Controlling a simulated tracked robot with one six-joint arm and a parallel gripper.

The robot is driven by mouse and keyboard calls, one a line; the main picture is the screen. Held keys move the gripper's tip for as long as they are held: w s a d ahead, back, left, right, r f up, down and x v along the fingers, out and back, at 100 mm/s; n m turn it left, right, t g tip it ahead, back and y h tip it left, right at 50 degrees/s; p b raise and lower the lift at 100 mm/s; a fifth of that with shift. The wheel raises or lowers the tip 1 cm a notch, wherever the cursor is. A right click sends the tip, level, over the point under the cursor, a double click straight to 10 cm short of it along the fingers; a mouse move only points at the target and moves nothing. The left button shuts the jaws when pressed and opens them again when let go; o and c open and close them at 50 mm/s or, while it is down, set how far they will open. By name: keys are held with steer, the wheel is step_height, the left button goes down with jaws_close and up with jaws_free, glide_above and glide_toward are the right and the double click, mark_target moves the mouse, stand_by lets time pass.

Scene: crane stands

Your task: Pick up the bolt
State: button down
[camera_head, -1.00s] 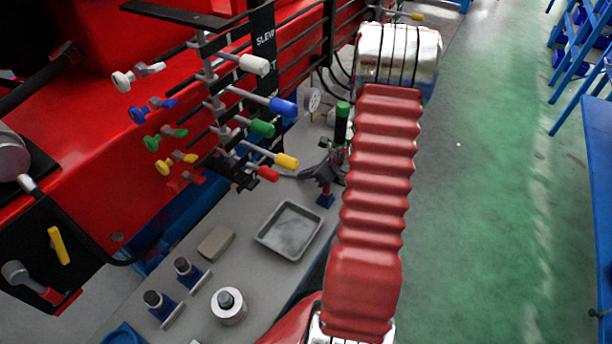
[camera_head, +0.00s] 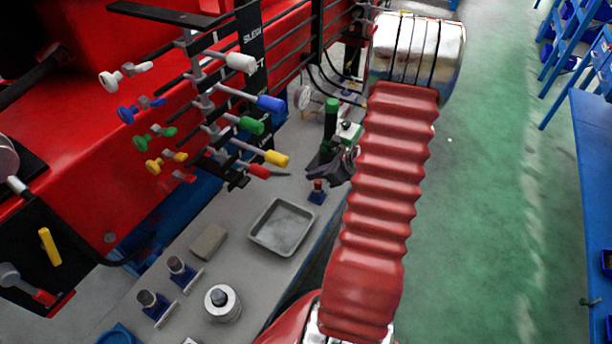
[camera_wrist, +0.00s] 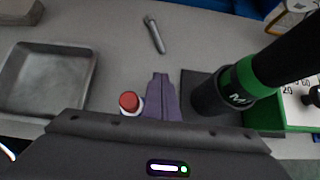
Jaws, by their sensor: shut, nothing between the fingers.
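The bolt (camera_wrist: 154,33) is grey, with a head at one end, and lies on the grey bench top in the wrist view. In the head view it looks like a small grey sliver (camera_head: 279,172) left of my gripper, partly hidden by the levers. My gripper (camera_wrist: 160,76) is shut and empty, its purplish fingers together and pointing towards the bolt, with a gap between. In the head view my gripper (camera_head: 317,168) is a dark shape above the bench, beside the green-topped cylinder.
A red-topped piece (camera_wrist: 130,102) stands close left of my fingers. A black and green cylinder (camera_wrist: 238,84) stands close right. A grey tray (camera_head: 282,227) lies nearer the head camera. Coloured levers (camera_head: 250,125) overhang the bench. Bench around the bolt looks clear.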

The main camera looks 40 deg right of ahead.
steer(key=v, duration=0.6)
steer(key=shift+s+r, duration=0.15)
steer(key=c, duration=2.5)
jaws_free()
